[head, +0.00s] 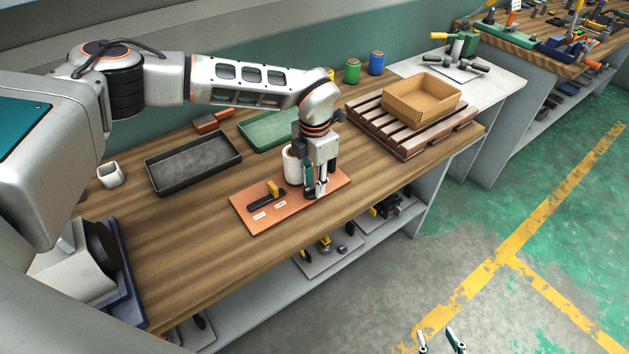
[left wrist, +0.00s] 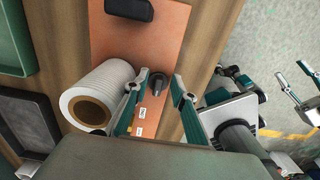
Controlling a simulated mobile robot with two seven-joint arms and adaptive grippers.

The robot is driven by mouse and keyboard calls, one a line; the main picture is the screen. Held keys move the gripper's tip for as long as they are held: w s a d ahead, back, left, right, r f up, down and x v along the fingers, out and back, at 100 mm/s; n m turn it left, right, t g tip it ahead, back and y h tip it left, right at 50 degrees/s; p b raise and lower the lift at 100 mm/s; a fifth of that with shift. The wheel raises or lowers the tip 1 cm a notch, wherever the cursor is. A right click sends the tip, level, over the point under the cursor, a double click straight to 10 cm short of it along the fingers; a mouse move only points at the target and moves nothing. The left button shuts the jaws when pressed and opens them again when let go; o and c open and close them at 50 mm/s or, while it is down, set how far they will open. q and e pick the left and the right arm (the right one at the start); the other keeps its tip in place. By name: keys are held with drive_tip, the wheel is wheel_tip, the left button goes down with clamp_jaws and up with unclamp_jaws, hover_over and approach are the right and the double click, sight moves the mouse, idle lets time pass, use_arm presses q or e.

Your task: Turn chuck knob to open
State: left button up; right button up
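The chuck knob (left wrist: 157,82) is a small dark knob on an orange board (left wrist: 170,25), seen in the left wrist view. My left gripper (left wrist: 160,76) is open, pointing down, with one teal finger on each side of the knob; I cannot tell whether either finger touches it. In the head view my left gripper (head: 315,192) is over the right part of the board and hides the knob. A white tape roll (left wrist: 95,92) stands beside the knob. My right gripper (head: 440,342) is open and empty, low at the bottom edge of the head view, away from the bench.
A black bar with a yellow handle (head: 273,187) and white labels lie on the board's left part. A black tray (head: 193,183) and a green tray (head: 270,140) lie behind. A cardboard box (head: 420,95) sits on a pallet (head: 398,140) at right. The bench front is clear.

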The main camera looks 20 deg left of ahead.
sight(314, 186)
use_arm(q)
drive_tip(key=shift+r, duration=4)
